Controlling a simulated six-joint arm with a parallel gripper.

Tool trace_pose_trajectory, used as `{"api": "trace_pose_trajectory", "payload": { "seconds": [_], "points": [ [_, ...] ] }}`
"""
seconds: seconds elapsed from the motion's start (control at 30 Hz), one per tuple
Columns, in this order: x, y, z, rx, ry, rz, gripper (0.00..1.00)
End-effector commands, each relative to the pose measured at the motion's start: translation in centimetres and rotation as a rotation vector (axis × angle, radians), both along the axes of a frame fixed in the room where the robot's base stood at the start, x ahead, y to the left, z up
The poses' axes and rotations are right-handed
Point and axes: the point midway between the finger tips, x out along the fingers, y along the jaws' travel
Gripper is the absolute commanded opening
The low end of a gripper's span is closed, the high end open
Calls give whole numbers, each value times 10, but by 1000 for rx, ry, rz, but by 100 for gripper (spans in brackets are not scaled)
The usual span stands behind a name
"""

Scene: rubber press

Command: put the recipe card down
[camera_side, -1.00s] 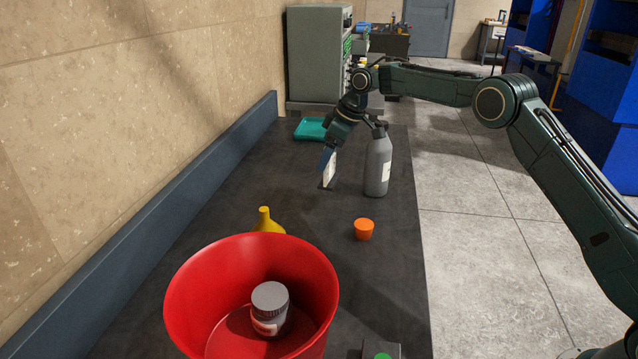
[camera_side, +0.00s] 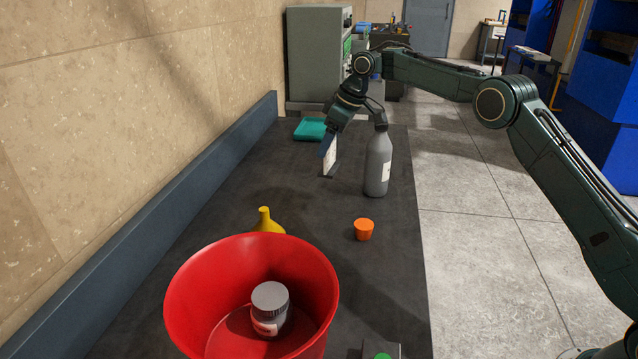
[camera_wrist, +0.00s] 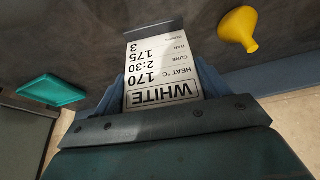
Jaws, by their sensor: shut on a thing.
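The recipe card (camera_side: 330,157) is a white card with a dark foot or edge, held nearly upright over the dark bench. In the wrist view the card (camera_wrist: 160,65) reads "WHITE", with heat, cure and bar lines, upside down. My gripper (camera_side: 328,143) is shut on the card, with a blue finger on each side of it in the wrist view (camera_wrist: 163,90). The card's lower end is at or very close to the bench top; I cannot tell if it touches.
A grey bottle (camera_side: 377,163) stands just right of the card. A teal tray (camera_side: 310,129) lies behind. Nearer are an orange cup (camera_side: 364,230), a yellow funnel (camera_side: 266,222) and a red bucket (camera_side: 190,290) holding a grey-lidded jar (camera_side: 270,308). The bench between card and funnel is clear.

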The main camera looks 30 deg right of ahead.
Motion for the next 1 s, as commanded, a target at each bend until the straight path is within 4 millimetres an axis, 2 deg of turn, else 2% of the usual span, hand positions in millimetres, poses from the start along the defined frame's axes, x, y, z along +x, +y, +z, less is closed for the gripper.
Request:
{"api": "trace_pose_trajectory", "payload": {
  "seconds": [0.27, 0.47, 0.77, 1.0],
  "points": [
    [-5, 6, 8, 2, -2, 5, 37],
    [-21, 19, 24, 4, -1, 20, 37],
    [-62, 47, 57, 9, -1, 46, 37],
    [-103, 67, 78, 12, 0, 69, 37]
  ]
}}
